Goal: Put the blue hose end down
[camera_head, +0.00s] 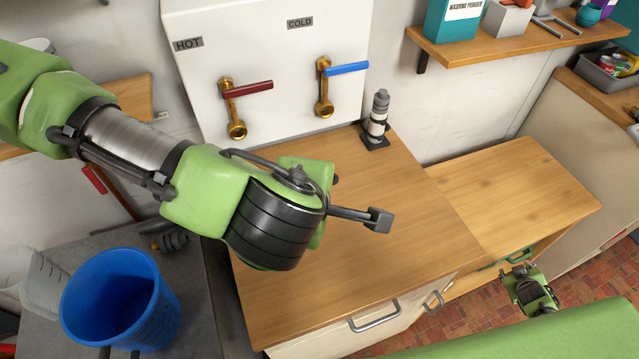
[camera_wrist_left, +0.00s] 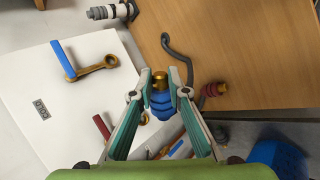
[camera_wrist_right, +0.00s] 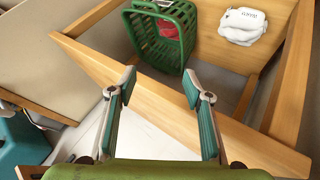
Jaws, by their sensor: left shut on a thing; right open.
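In the left wrist view my left gripper (camera_wrist_left: 160,73) is shut on the blue hose end (camera_wrist_left: 162,107), a ribbed blue piece with a brass tip between the fingertips. A grey hose (camera_wrist_left: 178,58) curves over the wooden counter (camera_wrist_left: 265,50) beside the right finger. A red ribbed end with a brass tip (camera_wrist_left: 213,89) shows near it. In the head view my left arm hides the hose end and the left fingers. My right gripper (camera_wrist_right: 158,76) is open and empty in front of a wooden compartment.
A white panel has brass taps with red (camera_head: 248,89) and blue (camera_head: 346,69) levers. A grey-and-white bottle-like item (camera_head: 378,118) stands at the counter's back. A blue bucket (camera_head: 115,312) stands lower left. A green basket (camera_wrist_right: 165,35) and white cloth (camera_wrist_right: 243,25) are in the compartment. The counter's front is clear.

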